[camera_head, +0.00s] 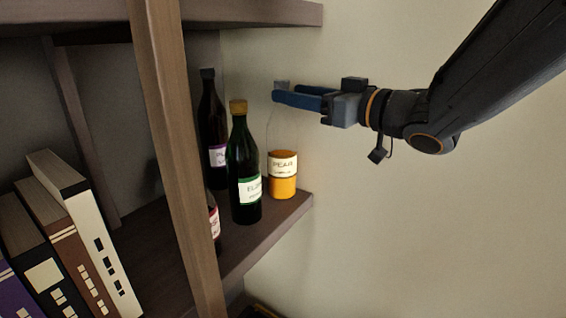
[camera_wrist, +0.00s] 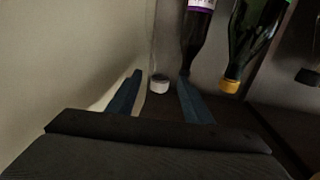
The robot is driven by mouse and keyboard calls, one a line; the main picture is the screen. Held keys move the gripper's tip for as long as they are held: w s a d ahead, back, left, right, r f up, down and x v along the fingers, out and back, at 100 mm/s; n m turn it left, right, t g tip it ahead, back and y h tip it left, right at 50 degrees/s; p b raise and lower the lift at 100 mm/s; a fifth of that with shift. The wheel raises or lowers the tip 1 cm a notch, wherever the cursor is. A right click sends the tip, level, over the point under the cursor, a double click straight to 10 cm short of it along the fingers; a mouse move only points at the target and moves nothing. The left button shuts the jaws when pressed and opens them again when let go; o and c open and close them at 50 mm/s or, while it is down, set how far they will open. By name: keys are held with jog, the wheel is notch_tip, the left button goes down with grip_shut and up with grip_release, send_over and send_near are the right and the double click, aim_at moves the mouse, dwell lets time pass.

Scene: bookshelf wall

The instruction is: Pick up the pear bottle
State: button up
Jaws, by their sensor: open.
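The pear bottle (camera_head: 283,175) stands upright near the shelf's open right end. It is clear, with orange contents, a white "PEAR" label and a grey cap. My gripper (camera_head: 284,93) is open at the height of its cap and neck. In the wrist view, the pear bottle's cap (camera_wrist: 159,85) shows between my two blue fingers, with a gap on each side. Its clear neck and body are hard to make out there.
A green bottle (camera_head: 245,170) with a yellow cap stands just left of the pear bottle. A dark bottle with a purple label (camera_head: 212,130) stands behind. A wooden post (camera_head: 170,130) partly hides a red-labelled bottle (camera_head: 214,222). Books (camera_head: 80,235) fill the left. A shelf board (camera_head: 255,12) is overhead.

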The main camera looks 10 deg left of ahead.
jog(key=shift+f+p+x, duration=0.2)
jog(key=shift+p+x, duration=0.5)
jog(key=shift+x, duration=1.3)
jog(key=shift+f+p+x, duration=0.25)
jog(key=shift+p+x, duration=0.4)
jog(key=shift+x, duration=1.35)
grip_shut()
